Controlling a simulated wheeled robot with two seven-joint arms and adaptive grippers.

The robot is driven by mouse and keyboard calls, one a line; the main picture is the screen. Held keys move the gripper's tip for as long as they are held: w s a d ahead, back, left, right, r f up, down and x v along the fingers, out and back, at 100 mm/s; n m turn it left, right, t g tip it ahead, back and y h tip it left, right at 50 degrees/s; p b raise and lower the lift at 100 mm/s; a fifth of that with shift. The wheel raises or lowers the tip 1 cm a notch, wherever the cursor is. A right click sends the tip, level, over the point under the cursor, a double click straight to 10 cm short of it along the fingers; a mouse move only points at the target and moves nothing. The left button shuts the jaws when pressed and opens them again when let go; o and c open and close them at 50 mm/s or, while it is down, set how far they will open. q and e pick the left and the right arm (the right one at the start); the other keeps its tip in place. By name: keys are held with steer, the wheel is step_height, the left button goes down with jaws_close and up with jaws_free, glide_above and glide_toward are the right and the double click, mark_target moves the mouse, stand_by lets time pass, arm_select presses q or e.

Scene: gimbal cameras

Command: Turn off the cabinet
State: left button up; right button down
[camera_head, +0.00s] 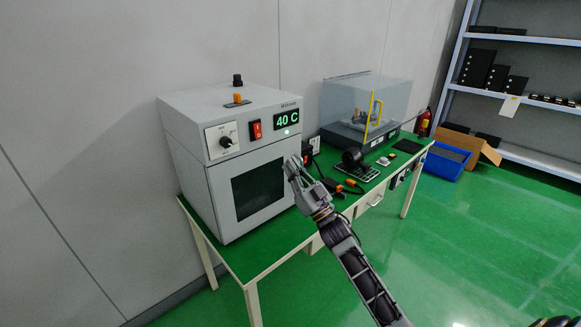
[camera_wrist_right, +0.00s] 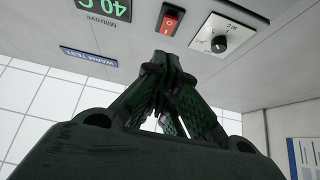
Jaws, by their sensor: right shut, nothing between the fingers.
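The cabinet (camera_head: 180,115) is a light grey box with a dark door window, standing on a green-topped table. Its front panel carries a red rocker switch (camera_head: 254,130), a lit green display reading 40 C (camera_head: 287,121) and a black dial (camera_head: 226,141). The right wrist view also shows the switch (camera_wrist_right: 170,22), the dial (camera_wrist_right: 219,43) and part of the display (camera_wrist_right: 108,8). My right gripper (camera_head: 293,163) is shut and empty, in front of the cabinet's right side, lower than the switch. In the wrist view its fingertips (camera_wrist_right: 165,58) appear just below the switch; contact cannot be told.
A clear-covered machine with a yellow handle (camera_head: 374,106) stands on the green table (camera_head: 255,262) to the right. Small black devices and cables lie between. A blue bin (camera_head: 446,162), a cardboard box and shelves are at the far right. The green floor in front is clear.

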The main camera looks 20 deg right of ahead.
steer(key=w+r, duration=0.2)
steer(key=p, duration=0.2)
glide_toward(259, 129)
steer(key=shift+w+r, duration=0.85)
steer(key=shift+r, duration=0.8)
arm_select(q)
steer(key=shift+s+d+r, duration=0.15)
steer(key=shift+d+r, duration=0.25)
steer(key=shift+r, duration=0.25)
steer(key=shift+s+d+r, duration=0.15)
steer(key=shift+d+r, duration=0.25)
steer(key=shift+r, duration=0.2)
arm_select(e)
steer(key=shift+w+a+f, duration=0.25)
steer(key=shift+w+a, duration=0.35)
steer(key=shift+w, duration=0.3)
arm_select(q)
steer(key=shift+f, duration=0.15)
